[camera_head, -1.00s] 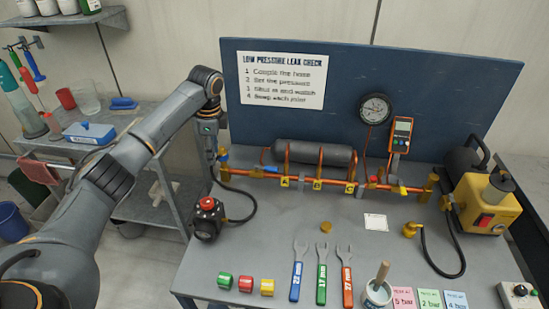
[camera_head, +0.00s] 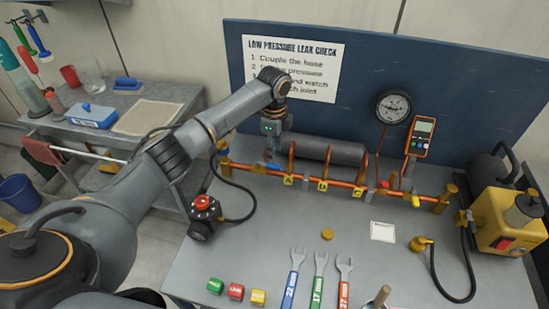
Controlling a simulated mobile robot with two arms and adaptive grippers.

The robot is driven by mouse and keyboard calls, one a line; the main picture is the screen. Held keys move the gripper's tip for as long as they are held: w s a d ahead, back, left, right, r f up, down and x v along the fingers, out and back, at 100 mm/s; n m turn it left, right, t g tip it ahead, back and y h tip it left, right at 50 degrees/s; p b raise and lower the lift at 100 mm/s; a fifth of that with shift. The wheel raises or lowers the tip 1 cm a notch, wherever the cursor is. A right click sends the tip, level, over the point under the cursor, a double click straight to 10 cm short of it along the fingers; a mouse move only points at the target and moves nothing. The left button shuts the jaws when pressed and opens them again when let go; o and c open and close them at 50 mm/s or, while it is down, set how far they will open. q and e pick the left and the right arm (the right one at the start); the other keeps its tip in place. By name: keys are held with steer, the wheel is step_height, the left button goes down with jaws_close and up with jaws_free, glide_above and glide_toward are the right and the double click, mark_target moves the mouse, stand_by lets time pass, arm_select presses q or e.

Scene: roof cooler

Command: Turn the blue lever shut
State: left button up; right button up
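A copper pipe run (camera_head: 333,183) with yellow tags lies along the back of the grey bench. My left arm reaches in from the left, over the bench. My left gripper (camera_head: 272,155) points down at the left part of the pipe run. My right gripper is not in view.
A grey cylinder (camera_head: 338,151) lies behind the pipes. A pressure gauge (camera_head: 394,106) and an orange meter (camera_head: 420,136) are at the back panel. A black regulator with a red knob (camera_head: 203,207) stands front left. Several wrenches lie at the front; a yellow pump (camera_head: 500,222) stands right.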

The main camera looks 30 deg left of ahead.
mark_target(274, 165)
arm_select(q)
step_height(274, 165, down, 4)
steer(key=shift+f+p, duration=0.3)
steer(key=shift+f, duration=0.3)
steer(key=c, duration=0.6)
jaws_close()
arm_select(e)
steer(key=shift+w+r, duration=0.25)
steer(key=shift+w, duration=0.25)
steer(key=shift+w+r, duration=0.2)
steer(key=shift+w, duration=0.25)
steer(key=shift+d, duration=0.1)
